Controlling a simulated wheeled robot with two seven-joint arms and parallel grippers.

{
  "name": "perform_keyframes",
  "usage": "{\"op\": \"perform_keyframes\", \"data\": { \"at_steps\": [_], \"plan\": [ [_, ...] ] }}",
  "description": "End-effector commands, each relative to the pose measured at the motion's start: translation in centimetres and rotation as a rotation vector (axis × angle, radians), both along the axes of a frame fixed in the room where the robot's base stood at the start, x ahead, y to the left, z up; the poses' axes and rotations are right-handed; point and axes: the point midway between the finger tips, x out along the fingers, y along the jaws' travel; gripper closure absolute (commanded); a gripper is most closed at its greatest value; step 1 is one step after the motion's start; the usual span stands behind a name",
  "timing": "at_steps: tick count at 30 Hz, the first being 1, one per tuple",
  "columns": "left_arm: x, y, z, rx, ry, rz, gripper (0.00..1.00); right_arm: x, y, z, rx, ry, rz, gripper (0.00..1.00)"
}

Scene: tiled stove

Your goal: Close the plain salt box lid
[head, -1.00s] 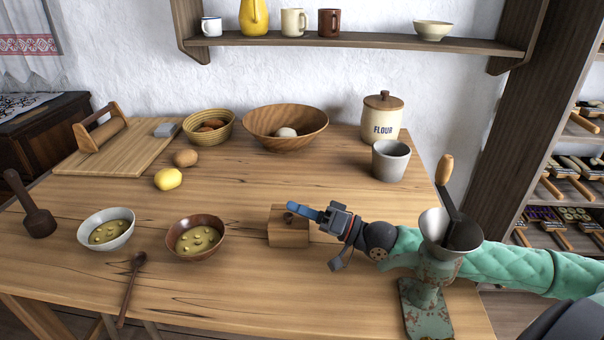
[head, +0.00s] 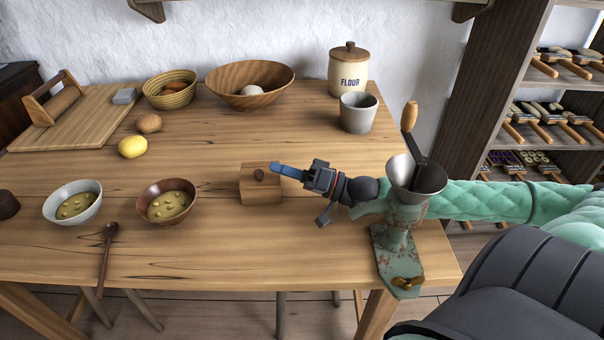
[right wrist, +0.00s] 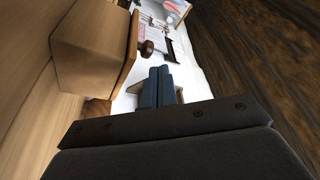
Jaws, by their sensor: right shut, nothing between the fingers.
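The plain salt box (head: 262,196) is a small wooden box on the table in the head view. Its lid (head: 270,169) with a dark round knob (head: 259,175) lies down over the top; I cannot tell whether a slight gap is left. In the right wrist view the box (right wrist: 85,45) is at the left, with the knob (right wrist: 147,48) sticking out from the lid. My right gripper (head: 274,168) is shut and empty, its blue fingertips just right of the knob, seemingly apart from it. Its fingers also show in the wrist view (right wrist: 159,72). My left gripper is not in view.
A rusty green grinder (head: 397,245) stands at the table's right, by my right forearm. Two soup bowls (head: 72,212) (head: 150,208) and a wooden spoon (head: 105,255) are left of the box. A grey cup (head: 358,120) and flour jar (head: 348,75) stand behind. Table front of the box is clear.

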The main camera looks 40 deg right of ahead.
Motion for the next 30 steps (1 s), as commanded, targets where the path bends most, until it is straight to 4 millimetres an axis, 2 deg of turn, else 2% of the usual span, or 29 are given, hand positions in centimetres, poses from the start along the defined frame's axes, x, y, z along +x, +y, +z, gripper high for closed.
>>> {"op": "perform_keyframes", "data": {
  "at_steps": [18,30],
  "plan": [
    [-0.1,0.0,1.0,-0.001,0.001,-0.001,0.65,-2.3,-2.3,-0.8,-0.001,0.003,-0.001,1.00],
    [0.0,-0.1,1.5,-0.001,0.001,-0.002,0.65,-3.2,-3.1,-1.1,0.000,0.002,0.000,1.00]
  ]
}}
